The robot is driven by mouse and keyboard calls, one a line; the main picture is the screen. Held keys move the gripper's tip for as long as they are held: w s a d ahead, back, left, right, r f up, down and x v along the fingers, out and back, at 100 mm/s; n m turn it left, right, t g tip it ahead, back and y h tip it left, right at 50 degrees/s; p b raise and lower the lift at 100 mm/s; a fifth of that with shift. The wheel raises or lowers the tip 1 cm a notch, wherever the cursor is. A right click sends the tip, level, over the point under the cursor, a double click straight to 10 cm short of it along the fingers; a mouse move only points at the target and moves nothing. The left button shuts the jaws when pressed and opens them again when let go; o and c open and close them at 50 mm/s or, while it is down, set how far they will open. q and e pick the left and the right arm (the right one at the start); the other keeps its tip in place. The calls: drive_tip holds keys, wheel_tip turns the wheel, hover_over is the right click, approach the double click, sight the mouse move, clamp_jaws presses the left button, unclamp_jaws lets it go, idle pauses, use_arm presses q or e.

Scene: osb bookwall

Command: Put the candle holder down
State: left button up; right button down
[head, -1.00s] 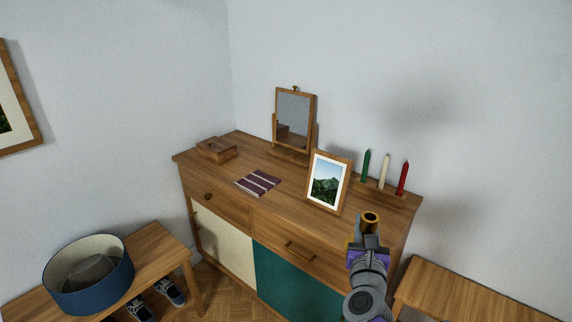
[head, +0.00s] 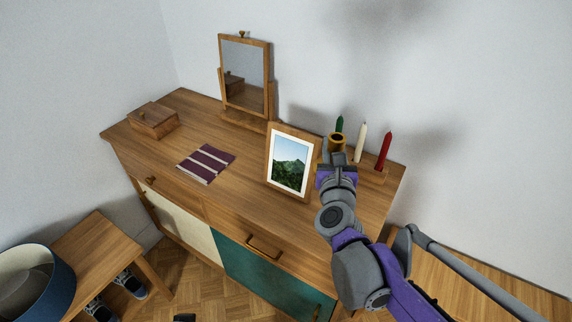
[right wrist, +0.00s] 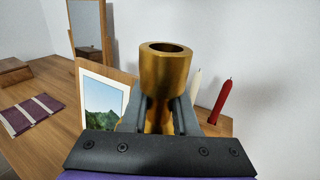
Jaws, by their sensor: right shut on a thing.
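The brass candle holder (head: 337,141) is upright in my right gripper (head: 338,158), which is shut on it. In the right wrist view the candle holder (right wrist: 167,68) shows its round open cup above the two fingers (right wrist: 160,112), and its lower part is partly hidden between them. In the head view it appears over the right part of the dresser top (head: 235,188), just right of the framed photo. I cannot tell whether its foot touches the top.
A framed photo (head: 290,162), green (head: 339,124), cream (head: 360,142) and red candles (head: 383,152) stand close by. A mirror (head: 244,77), a wooden box (head: 153,120) and a striped cloth (head: 206,163) are farther left. The top is bare between cloth and photo.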

wheel_tip(320, 180, down, 14)
drive_tip(key=b, duration=0.4)
drive_tip(key=shift+s+r, duration=0.1)
drive_tip(key=shift+r, duration=0.15)
drive_tip(key=shift+f+b, duration=0.8)
drive_tip(key=shift+f, duration=1.35)
drive_tip(key=shift+f, duration=0.2)
drive_tip(key=c, duration=0.7)
unclamp_jaws()
drive_tip(key=shift+r, duration=0.15)
drive_tip(key=shift+s+r, duration=0.1)
drive_tip(key=shift+s, duration=0.15)
drive_tip(key=s, duration=0.3)
drive_tip(key=s+a+p, duration=0.1)
drive_tip(key=s, duration=0.7)
drive_tip(key=shift+s+a, duration=0.25)
